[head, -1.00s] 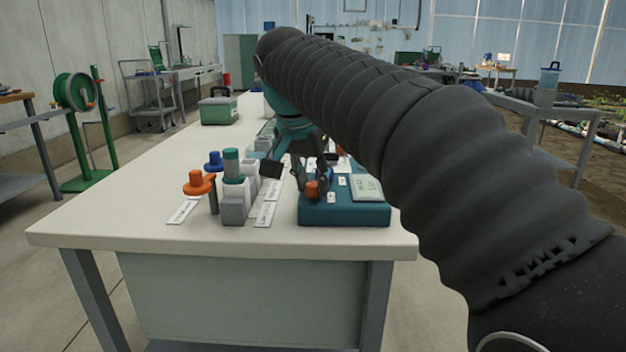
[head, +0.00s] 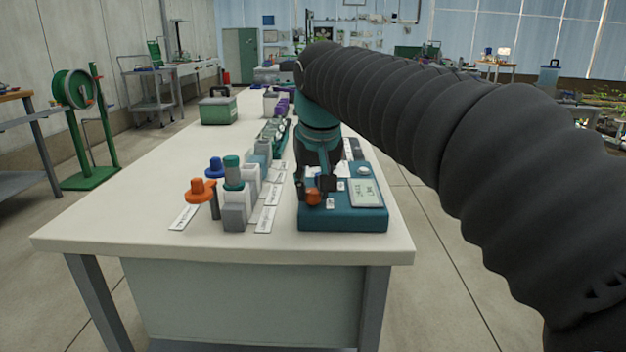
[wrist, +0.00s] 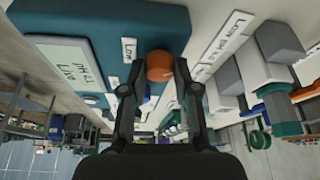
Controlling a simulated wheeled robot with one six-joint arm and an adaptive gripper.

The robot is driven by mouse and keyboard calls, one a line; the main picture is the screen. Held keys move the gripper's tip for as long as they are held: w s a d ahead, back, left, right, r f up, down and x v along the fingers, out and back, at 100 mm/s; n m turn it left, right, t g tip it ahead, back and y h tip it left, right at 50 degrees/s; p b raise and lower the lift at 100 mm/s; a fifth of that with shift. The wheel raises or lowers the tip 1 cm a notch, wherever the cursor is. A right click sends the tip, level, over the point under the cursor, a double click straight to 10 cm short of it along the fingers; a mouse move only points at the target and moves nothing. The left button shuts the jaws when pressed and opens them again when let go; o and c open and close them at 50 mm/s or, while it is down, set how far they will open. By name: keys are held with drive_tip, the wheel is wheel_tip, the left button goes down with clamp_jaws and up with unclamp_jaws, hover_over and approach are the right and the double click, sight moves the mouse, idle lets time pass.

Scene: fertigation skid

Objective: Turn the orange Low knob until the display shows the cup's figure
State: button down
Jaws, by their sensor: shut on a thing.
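The orange Low knob (head: 313,197) sits at the front left of a teal box (head: 345,222) on the bench. In the wrist view the knob (wrist: 159,66) lies between my two fingertips, and a "Low" label (wrist: 129,49) is beside it. My gripper (head: 318,184) is shut on the knob from above. The box's display (head: 366,193) is on its right side; it also shows in the wrist view (wrist: 70,65), upside down, and its writing is too small to read surely. I cannot make out the cup with certainty.
Left of the box stand grey blocks (head: 235,217) with a teal-capped post, a blue-topped post (head: 214,166) and an orange-topped piece (head: 198,190). White labels (head: 264,220) lie beside them. A green case (head: 218,109) is farther back.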

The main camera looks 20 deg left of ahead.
drive_tip(key=n+g+y+p, duration=0.1)
drive_tip(key=n+p, duration=0.1)
drive_tip(key=n, duration=0.2)
drive_tip(key=shift+w+d+n, duration=0.1)
drive_tip(key=shift+n, duration=0.2)
idle(0.3)
drive_tip(key=c, duration=0.9)
unclamp_jaws()
drive_tip(key=shift+y, duration=0.3)
drive_tip(key=v, duration=1.2)
drive_tip(key=shift+w, duration=0.2)
